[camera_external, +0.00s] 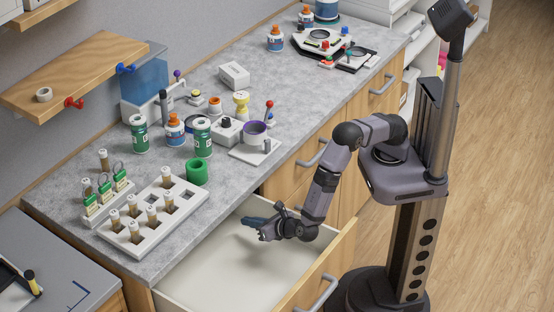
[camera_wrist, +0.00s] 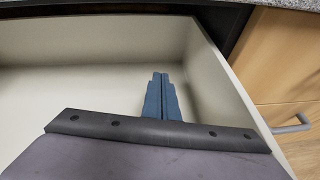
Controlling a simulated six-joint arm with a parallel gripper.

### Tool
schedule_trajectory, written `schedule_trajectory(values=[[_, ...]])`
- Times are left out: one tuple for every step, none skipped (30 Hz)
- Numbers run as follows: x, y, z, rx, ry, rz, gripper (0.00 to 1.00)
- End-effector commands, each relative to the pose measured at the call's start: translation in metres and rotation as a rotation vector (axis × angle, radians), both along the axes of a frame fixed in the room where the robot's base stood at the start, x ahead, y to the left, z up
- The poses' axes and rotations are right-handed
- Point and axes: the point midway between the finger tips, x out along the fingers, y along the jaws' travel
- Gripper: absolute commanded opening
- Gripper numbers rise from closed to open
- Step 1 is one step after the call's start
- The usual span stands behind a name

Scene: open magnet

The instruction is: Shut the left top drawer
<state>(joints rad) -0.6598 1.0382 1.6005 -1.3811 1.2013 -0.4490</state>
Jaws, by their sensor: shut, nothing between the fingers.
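The left top drawer (camera_external: 226,281) is pulled far out from under the grey counter, and its white inside looks empty. Its wooden front with a grey bar handle (camera_external: 316,294) faces the lower right. My gripper (camera_external: 254,221) is over the drawer's interior, near its back right part, with the arm reaching over the drawer's right side. In the wrist view the blue fingers of my gripper (camera_wrist: 161,80) are together with nothing between them. The drawer's white side wall (camera_wrist: 213,80) lies just right of them. I cannot tell whether the fingers touch the drawer.
The counter (camera_external: 100,250) above holds a white rack with several vials (camera_external: 150,222), a green cup (camera_external: 196,172) and several bottles. Closed wooden drawers with handles (camera_external: 312,158) stand to the right. The wooden floor (camera_external: 450,220) beyond my base is clear.

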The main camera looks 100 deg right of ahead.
Motion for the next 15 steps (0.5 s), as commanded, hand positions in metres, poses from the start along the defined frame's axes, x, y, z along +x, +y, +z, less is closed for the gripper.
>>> schedule_trajectory(values=[[0.002, -0.01, -0.017, -0.074, -0.028, 0.013, 0.0], [0.004, -0.014, -0.017, -0.113, -0.046, 0.023, 0.0], [0.006, -0.019, -0.017, -0.164, -0.071, 0.037, 0.0], [0.008, -0.021, -0.017, -0.196, -0.09, 0.048, 0.0], [0.01, -0.022, -0.015, -0.225, -0.108, 0.058, 0.0], [0.012, -0.024, -0.014, -0.259, -0.129, 0.071, 0.0], [0.013, -0.024, -0.013, -0.282, -0.143, 0.08, 0.0], [0.014, -0.025, -0.013, -0.3, -0.155, 0.089, 0.0], [0.015, -0.025, -0.011, -0.32, -0.171, 0.097, 0.0], [0.015, -0.025, -0.01, -0.332, -0.179, 0.104, 0.0], [0.016, -0.025, -0.009, -0.343, -0.188, 0.108, 0.0], [0.016, -0.025, -0.009, -0.353, -0.196, 0.114, 0.0], [0.017, -0.025, -0.008, -0.359, -0.2, 0.117, 0.0], [0.017, -0.025, -0.007, -0.364, -0.204, 0.119, 0.0], [0.017, -0.025, -0.006, -0.368, -0.208, 0.121, 0.0]])
